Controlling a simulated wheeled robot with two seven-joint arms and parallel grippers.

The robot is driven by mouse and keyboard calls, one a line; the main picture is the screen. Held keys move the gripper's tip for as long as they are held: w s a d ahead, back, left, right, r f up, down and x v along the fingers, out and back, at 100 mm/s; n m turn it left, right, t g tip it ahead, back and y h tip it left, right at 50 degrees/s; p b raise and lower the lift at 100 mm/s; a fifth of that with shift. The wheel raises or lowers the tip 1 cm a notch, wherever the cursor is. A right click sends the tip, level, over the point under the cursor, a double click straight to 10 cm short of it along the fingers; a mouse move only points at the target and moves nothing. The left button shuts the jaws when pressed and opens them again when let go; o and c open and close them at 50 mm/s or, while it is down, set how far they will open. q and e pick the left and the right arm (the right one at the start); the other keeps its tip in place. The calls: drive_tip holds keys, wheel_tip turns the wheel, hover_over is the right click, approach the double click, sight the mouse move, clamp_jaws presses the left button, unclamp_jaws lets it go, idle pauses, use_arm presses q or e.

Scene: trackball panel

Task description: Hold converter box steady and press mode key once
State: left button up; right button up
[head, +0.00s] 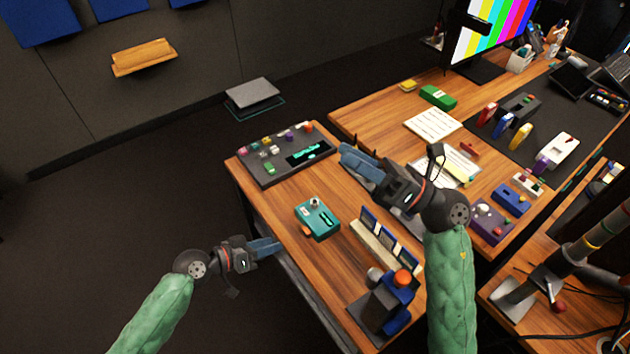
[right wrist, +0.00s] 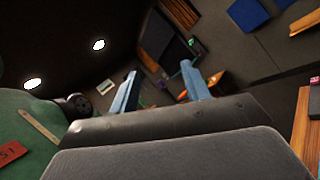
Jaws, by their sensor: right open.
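A teal box (head: 318,220) with a small knob on top and an orange part at its lower left edge lies on the wooden desk; it looks like the converter box. Which part is the mode key I cannot tell. My left gripper (head: 265,248) is at the desk's left edge, left of and below the teal box and apart from it; its fingers overlap in the head view. My right gripper (head: 360,162) is above the desk, up and right of the teal box, open and empty. Its two blue fingers stand apart in the right wrist view (right wrist: 160,82).
A dark panel (head: 270,170) with coloured knobs lies behind the teal box. A cream rack with blue-and-white cards (head: 387,240) and a dark blue device with an orange knob (head: 385,308) stand to its right. A purple box (head: 490,225) sits farther right.

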drive_tip(key=w+a+r+n+g+y, duration=0.1)
drive_tip(key=w+a+n+g, duration=0.15)
drive_tip(key=w+a, duration=0.45)
drive_tip(key=w+a+r+n+g+y, duration=0.1)
drive_tip(key=w+a+r+n+g, duration=0.2)
drive_tip(key=a, duration=0.7)
drive_tip(key=w+a+f+m+t, duration=0.3)
drive_tip(key=w+a+f+m, duration=0.35)
drive_tip(key=w, duration=0.25)
drive_tip(key=n+g+h, duration=0.4)
drive_tip(key=n+h, duration=1.4)
drive_tip(key=h, duration=0.6)
hover_over(315, 200)
wheel_tip(315, 200, down, 24)
drive_tip(key=shift+s+f, duration=0.2)
drive_tip(key=shift+f, duration=1.65)
drive_tip(key=shift+s+f, duration=0.15)
drive_tip(key=shift+f, duration=1.7)
